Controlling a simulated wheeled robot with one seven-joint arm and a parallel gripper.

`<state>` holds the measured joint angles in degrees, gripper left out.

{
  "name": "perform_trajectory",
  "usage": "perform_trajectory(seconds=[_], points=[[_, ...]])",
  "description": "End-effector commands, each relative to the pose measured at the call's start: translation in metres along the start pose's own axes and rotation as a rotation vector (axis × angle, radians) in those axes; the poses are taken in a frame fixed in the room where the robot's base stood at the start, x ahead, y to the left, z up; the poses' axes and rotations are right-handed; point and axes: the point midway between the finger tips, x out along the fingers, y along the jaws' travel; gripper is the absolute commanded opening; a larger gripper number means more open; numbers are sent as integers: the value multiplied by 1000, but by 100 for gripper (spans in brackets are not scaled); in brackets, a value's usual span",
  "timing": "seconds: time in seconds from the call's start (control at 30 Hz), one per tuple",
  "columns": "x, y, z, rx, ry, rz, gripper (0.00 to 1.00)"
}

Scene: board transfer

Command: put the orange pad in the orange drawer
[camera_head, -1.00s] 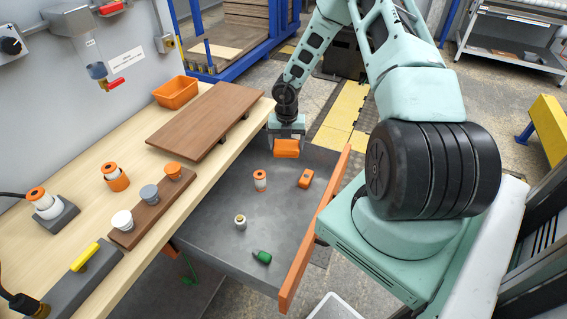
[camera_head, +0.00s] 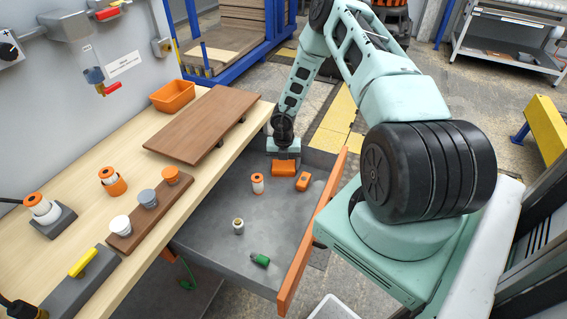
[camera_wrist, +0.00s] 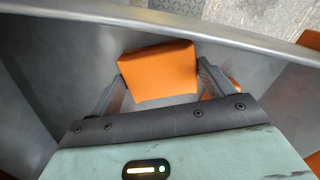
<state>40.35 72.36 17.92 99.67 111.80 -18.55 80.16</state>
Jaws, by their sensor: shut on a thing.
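The orange pad (camera_head: 283,169) is between the fingers of my gripper (camera_head: 284,158), at the far end of the open drawer. In the wrist view the pad (camera_wrist: 158,72) sits between the two fingers of my gripper (camera_wrist: 160,85), which are shut on it. The drawer (camera_head: 215,255) is grey inside with an orange front (camera_head: 312,230), and it is pulled out from under the bench. The pad is low inside the drawer, near its far wall. I cannot tell whether it touches the drawer floor.
In the drawer are an orange-and-white spool (camera_head: 257,184), a small orange block (camera_head: 303,181), a small pale cylinder (camera_head: 238,226) and a green bottle (camera_head: 260,260). The bench (camera_head: 75,190) on the left holds a brown board (camera_head: 204,122), an orange bin (camera_head: 173,96) and several knobs.

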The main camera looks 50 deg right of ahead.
Motion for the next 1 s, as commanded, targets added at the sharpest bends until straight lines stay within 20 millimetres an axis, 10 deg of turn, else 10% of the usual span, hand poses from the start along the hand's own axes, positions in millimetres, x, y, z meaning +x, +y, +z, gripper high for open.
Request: perform_trajectory(seconds=[0.03, 0.1, 0.47, 1.0], points=[[3, 0, 0, 0, 0, 0, 60], [1, 0, 0, 0, 0, 0, 100], [-7, 0, 0, 2, -1, 1, 100], [-107, 0, 1, 3, -2, 1, 100]])
